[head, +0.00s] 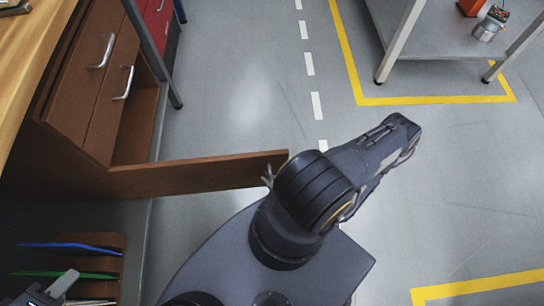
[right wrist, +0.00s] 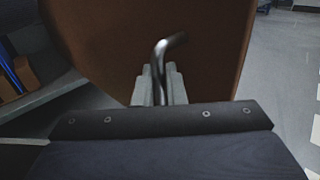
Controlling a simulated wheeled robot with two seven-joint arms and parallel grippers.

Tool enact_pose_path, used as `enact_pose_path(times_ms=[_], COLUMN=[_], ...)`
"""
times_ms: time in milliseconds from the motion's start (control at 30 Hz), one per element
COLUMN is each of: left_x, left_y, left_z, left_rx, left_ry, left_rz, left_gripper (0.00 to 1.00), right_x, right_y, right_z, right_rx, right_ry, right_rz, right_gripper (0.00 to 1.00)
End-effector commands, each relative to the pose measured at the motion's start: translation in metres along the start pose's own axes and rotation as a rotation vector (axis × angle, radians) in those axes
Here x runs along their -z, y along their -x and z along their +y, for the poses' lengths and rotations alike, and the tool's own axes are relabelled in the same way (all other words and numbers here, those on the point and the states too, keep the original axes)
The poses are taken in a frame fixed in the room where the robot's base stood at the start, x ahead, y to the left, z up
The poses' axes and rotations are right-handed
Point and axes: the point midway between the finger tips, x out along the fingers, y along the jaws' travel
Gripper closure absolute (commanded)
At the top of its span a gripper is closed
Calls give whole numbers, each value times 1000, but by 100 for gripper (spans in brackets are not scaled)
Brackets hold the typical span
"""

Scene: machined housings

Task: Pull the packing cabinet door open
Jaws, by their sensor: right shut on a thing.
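The brown packing cabinet door (head: 195,177) stands swung out from the cabinet front, roughly square to it, in the head view. In the right wrist view the door's brown face (right wrist: 215,55) fills the middle. A bent metal handle (right wrist: 170,46) sticks out from it. My right gripper (right wrist: 160,84) is shut on this handle, with one grey finger on each side. In the head view my right arm hides most of that gripper near the door's free end. My left gripper (head: 62,284) is at the lower left corner, partly cut off, and its opening is unclear.
Beside the door are brown drawer fronts (head: 88,90) with metal handles. Blue (head: 70,246) and green (head: 65,274) flat items lie in a brown rack at lower left. A grey table (head: 440,40) stands at upper right. The grey floor beyond the door is clear.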

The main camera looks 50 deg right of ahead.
Motion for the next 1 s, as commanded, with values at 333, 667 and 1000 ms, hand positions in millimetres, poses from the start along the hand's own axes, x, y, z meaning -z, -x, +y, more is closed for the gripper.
enact_pose_path(times_ms=[333, 667, 1000], left_x=[0, 0, 4], left_y=[0, 0, 8], left_z=[0, 0, 4], left_rx=[0, 0, 0], left_ry=[0, 0, 0], left_rz=[0, 0, 0], left_gripper=[64, 64, 64], right_x=[1, 0, 0], right_y=[0, 1, 50], right_z=[2, 1, 0], right_rx=[-5, -3, -1], right_ry=[0, 0, 2], right_rz=[3, 1, 5], right_gripper=[84, 74, 74])
